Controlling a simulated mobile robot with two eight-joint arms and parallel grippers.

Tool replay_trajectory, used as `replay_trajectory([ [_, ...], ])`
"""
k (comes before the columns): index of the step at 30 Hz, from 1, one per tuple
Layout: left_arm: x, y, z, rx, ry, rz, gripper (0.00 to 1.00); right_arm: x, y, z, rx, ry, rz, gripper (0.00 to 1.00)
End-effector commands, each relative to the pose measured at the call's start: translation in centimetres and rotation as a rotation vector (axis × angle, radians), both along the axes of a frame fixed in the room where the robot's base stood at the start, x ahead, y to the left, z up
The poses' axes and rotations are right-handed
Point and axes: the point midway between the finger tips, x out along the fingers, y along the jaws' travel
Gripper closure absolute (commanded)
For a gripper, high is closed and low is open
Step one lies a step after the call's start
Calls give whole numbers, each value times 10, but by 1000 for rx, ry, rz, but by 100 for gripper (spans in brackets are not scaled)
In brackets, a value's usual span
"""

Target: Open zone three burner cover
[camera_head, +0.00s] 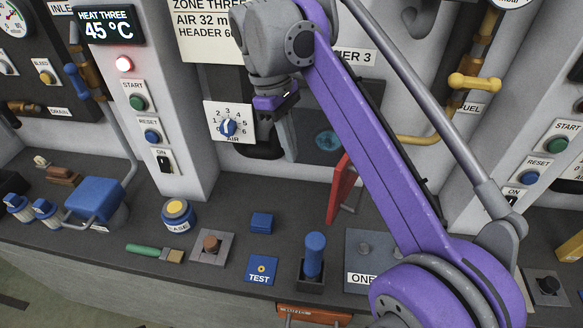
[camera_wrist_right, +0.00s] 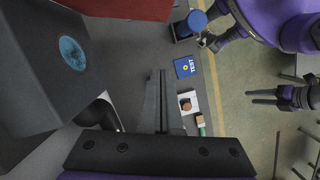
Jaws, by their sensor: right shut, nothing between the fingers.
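A dark grey housing with a round bluish window (camera_head: 327,141) stands on the wall under a sign ending in "ER 3", partly hidden by my right arm. The housing also shows at the left of the right wrist view (camera_wrist_right: 35,75). A red panel (camera_head: 341,190) stands tilted below it, and red shows at the top of the wrist view (camera_wrist_right: 120,8). I cannot tell which part is the burner cover. My right gripper (camera_head: 268,113) is shut and empty, left of the housing, near the air dial (camera_head: 228,127). My left gripper (camera_wrist_right: 264,97) shows open and empty in the wrist view.
The bench carries a blue block (camera_head: 261,223), a TEST plate (camera_head: 261,269), a blue-topped post (camera_head: 314,255), a grease tin (camera_head: 178,215) and a brush (camera_head: 155,252). A yellow pipe valve (camera_head: 474,82) is right of my arm. A heat display (camera_head: 106,25) is at upper left.

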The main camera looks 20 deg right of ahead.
Motion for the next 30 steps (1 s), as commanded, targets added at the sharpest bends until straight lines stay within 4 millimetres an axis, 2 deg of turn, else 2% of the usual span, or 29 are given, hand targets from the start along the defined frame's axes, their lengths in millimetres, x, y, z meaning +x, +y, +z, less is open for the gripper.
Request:
replay_trajectory([
  [5,-4,0,-9,0,6,0,50,-6,-4,-26,0,1,-1,100],
  [16,-7,0,-21,0,13,0,50,-21,-15,-100,1,0,-1,100],
  [21,-6,0,-16,0,10,0,50,-42,-31,-95,1,-1,-3,100],
  [30,-5,0,-15,0,10,0,50,-52,-38,-95,1,0,0,100],
])
